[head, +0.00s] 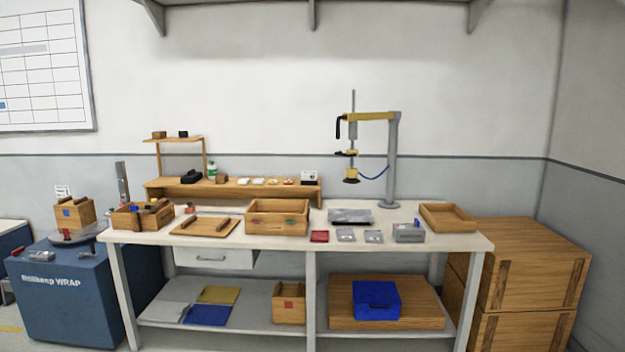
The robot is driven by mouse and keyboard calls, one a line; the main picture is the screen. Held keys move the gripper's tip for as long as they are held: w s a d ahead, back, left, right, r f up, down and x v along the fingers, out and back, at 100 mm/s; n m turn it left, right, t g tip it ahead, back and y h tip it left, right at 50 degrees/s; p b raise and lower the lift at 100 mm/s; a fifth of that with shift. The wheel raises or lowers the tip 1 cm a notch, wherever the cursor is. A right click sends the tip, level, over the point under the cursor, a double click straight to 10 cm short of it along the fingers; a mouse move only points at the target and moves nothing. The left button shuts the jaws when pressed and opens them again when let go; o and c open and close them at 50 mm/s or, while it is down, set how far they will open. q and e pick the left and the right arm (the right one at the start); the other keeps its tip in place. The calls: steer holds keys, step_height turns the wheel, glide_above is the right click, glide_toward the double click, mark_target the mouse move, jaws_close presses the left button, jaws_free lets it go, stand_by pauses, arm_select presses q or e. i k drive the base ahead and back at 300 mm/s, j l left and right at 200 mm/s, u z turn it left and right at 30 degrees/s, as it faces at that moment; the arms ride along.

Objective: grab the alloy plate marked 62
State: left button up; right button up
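Two small grey plates lie side by side near the front edge of the workbench: a left grey plate (345,236) and a right grey plate (373,237). Both have faint markings too small to read, so I cannot tell which is marked 62. A red plate (319,237) lies just left of them. A grey box-like block (408,233) stands just right of them. A darker grey flat item (350,216) lies behind them. Neither of my grippers shows in the head view.
The workbench (460,241) also holds a wooden box (277,217), a wooden board (205,226), a wooden tray (448,217) and a grey post (393,160) with a hanging tool. A blue cabinet (65,300) stands left; wooden crates (530,265) stand right.

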mark_target(342, 233)
steer(key=i+l, duration=0.2)
steer(key=i, duration=0.2)
steer(key=i+l, duration=0.25)
steer(key=i, duration=0.2)
steer(key=i+l, duration=0.2)
steer(key=i, duration=0.2)
steer(key=i+l, duration=0.2)
steer(key=i, duration=0.25)
